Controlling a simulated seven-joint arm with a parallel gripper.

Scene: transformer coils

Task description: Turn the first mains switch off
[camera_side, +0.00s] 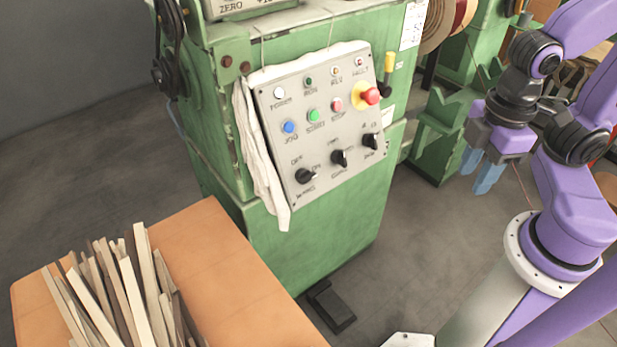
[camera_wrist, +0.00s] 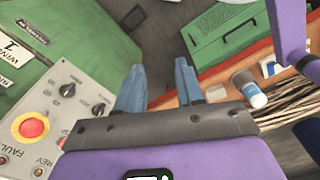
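The grey control panel (camera_side: 350,96) is on the front of a green machine, and it has a row of three black rotary knobs. The left knob (camera_side: 306,176) looks like the mains switch, with "OFF" at its upper left and "ON" at its right. Its handle seems to point right, but it is too small to be sure. My gripper (camera_side: 480,170) is to the right of the panel, well apart from it, with its blue fingers open and empty. In the wrist view my gripper (camera_wrist: 158,85) shows a clear gap, and part of the panel (camera_wrist: 62,108) is at the left.
A red emergency stop (camera_side: 371,96), coloured buttons and lamps share the panel. A white cloth (camera_side: 262,150) hangs at its left edge. An orange bench (camera_side: 232,285) holds wooden strips (camera_side: 128,290). A white bottle (camera_wrist: 248,90) shows in the wrist view. Space before the panel is clear.

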